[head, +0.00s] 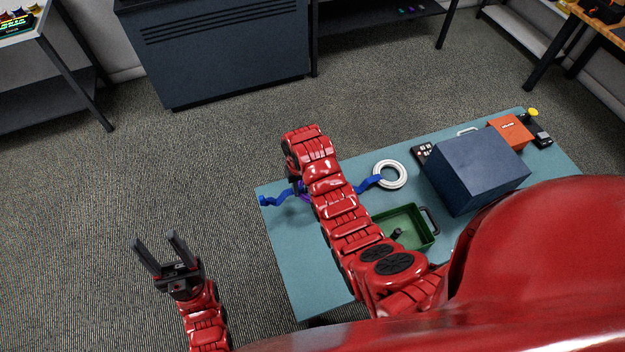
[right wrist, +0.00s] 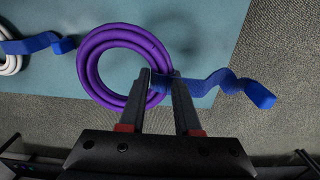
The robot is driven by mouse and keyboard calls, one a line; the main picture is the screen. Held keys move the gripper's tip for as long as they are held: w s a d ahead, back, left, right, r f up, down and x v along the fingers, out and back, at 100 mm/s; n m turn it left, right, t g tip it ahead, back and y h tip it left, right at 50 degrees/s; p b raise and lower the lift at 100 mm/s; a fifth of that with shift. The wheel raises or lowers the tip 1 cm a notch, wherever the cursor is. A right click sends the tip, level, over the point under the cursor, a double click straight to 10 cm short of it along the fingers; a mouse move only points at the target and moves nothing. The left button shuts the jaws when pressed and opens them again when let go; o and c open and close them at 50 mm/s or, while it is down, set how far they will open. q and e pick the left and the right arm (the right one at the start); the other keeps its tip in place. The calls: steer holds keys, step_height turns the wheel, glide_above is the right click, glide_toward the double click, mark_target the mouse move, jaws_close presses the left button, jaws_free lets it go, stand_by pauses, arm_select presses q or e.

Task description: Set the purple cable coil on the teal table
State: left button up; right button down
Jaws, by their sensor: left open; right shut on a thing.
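The purple cable coil (right wrist: 92,62) is a thick ring, seen whole in the right wrist view over the teal table (right wrist: 205,30). In the head view only a sliver of purple (head: 305,194) shows beside my right arm. My right gripper (right wrist: 163,76) is shut on the coil's rim, one finger inside the ring and one outside. In the head view my right gripper (head: 297,186) is over the left end of the teal table (head: 300,262). I cannot tell whether the coil touches the tabletop. My left gripper (head: 158,245) is open and empty over the floor.
A wavy blue strip (head: 275,200) crosses near the coil and overhangs the table's left edge. A white coil (head: 390,174), a green tray (head: 413,213), a dark blue box (head: 470,165) and an orange box (head: 512,130) stand further right. The near-left tabletop is clear.

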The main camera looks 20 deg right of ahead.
mark_target(303, 205)
steer(key=shift+f+p, duration=0.6)
steer(key=shift+f, duration=2)
steer(key=shift+w+f+p, duration=0.1)
steer(key=shift+f+p, duration=0.25)
steer(key=shift+f, duration=0.8)
steer(key=c, duration=0.6)
jaws_free()
steer(key=shift+r, duration=0.1)
